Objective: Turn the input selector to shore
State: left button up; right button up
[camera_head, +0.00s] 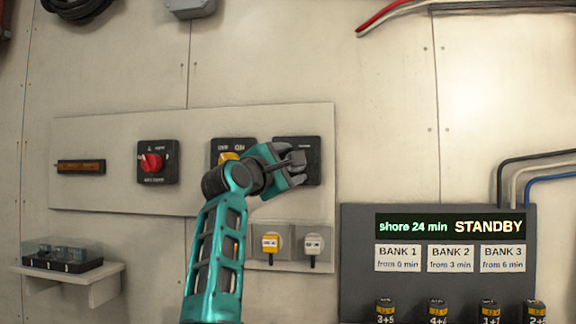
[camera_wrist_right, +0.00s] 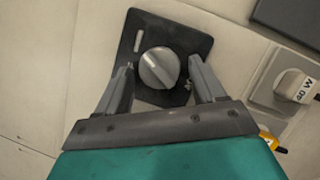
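My right gripper (camera_wrist_right: 161,66) is open, with one finger on each side of the knob and gaps visible. In the head view my right gripper (camera_head: 296,166) is in front of that plate. The labels are too small to read, so I cannot tell which switch is the input selector. My left gripper is not in view.
A red-knob switch (camera_head: 151,162) and a partly covered yellow-knob switch (camera_head: 228,157) are to the left on the same panel. A grey box (camera_head: 358,260) at right displays "shore 24 min STANDBY".

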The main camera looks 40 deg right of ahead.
jog(key=shift+o, duration=0.3)
jog(key=b+v, duration=0.2)
jog(key=v, duration=1.1)
